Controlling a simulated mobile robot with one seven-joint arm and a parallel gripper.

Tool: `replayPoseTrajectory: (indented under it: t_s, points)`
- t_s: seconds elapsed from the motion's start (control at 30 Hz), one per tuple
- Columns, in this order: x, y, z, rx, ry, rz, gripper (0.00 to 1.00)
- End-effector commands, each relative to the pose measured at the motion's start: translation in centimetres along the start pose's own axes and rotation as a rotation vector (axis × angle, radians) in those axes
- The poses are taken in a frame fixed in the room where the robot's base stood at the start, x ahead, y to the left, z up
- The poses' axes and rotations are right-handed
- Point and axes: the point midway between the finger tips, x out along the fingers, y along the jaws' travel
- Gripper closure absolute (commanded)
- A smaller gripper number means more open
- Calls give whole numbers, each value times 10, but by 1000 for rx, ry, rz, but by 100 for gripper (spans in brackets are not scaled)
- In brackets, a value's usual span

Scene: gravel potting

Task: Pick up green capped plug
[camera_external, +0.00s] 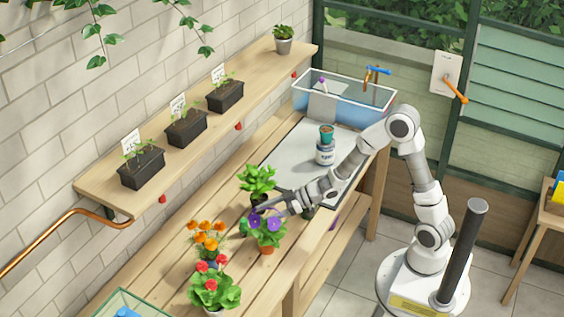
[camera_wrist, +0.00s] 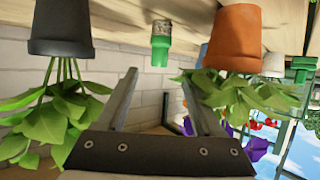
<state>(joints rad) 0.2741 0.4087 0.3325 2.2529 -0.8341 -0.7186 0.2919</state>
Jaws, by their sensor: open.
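The green capped plug (camera_wrist: 160,49) shows in the wrist view, upside down, as a small green piece with a mottled grey-brown part above it. It appears in the gap between my fingers, beyond their tips. My gripper (camera_wrist: 158,85) is open, with nothing between its fingers. In the external view my gripper (camera_external: 268,209) is low over the bench, between the leafy green plant (camera_external: 257,180) and the purple-flowered plant (camera_external: 265,228).
In the wrist view a black pot (camera_wrist: 60,27) and a terracotta pot (camera_wrist: 236,38) flank the plug. Orange flowers (camera_external: 205,238) and red flowers (camera_external: 214,290) stand nearer. A white jar (camera_external: 325,153) is on the grey mat (camera_external: 285,160), before a water basin (camera_external: 365,112).

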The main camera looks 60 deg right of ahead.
Motion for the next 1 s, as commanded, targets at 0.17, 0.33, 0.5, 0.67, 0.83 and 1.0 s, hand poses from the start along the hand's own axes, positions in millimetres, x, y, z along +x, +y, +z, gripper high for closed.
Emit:
replayPoseTrajectory:
  t_s: [0.17,0.33,0.5,0.67,0.83,1.0]
  points:
    - [37,-1,2,-1,0,-2,32]
    - [52,0,1,-1,-1,0,32]
    - [66,0,4,0,-1,-1,32]
    - [92,0,5,-1,-1,-1,32]
    - [105,1,3,0,-1,1,32]
    - [105,1,2,0,-2,1,32]
